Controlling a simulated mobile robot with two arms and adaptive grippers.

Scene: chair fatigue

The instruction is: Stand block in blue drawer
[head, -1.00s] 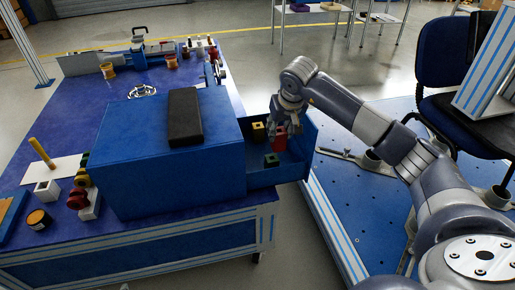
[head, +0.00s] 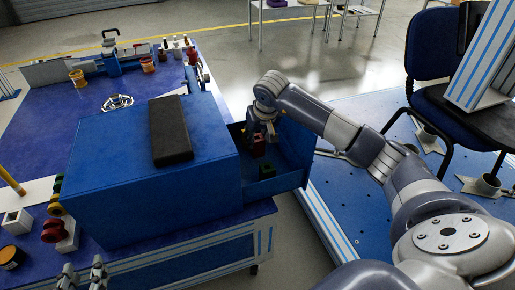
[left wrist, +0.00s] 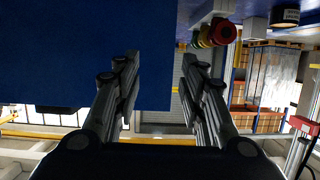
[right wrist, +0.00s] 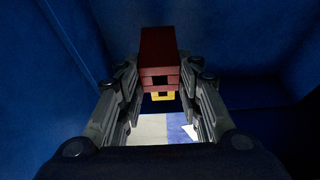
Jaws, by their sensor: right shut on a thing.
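The blue drawer (head: 292,172) stands open on the right side of a blue cabinet (head: 110,160). My right gripper (head: 262,134) reaches down into it, shut on a dark red block (head: 259,148). The right wrist view shows the red block (right wrist: 158,48) between the right gripper's fingers (right wrist: 160,95), with drawer walls around. A yellow block (right wrist: 162,96) shows partly behind the red one. Whether the red block touches the drawer floor I cannot tell. My left gripper (head: 83,274) is open and empty by the table's front edge.
A black slab (head: 171,130) lies on the cabinet top. A dark blue chair (head: 435,75) is at the right.

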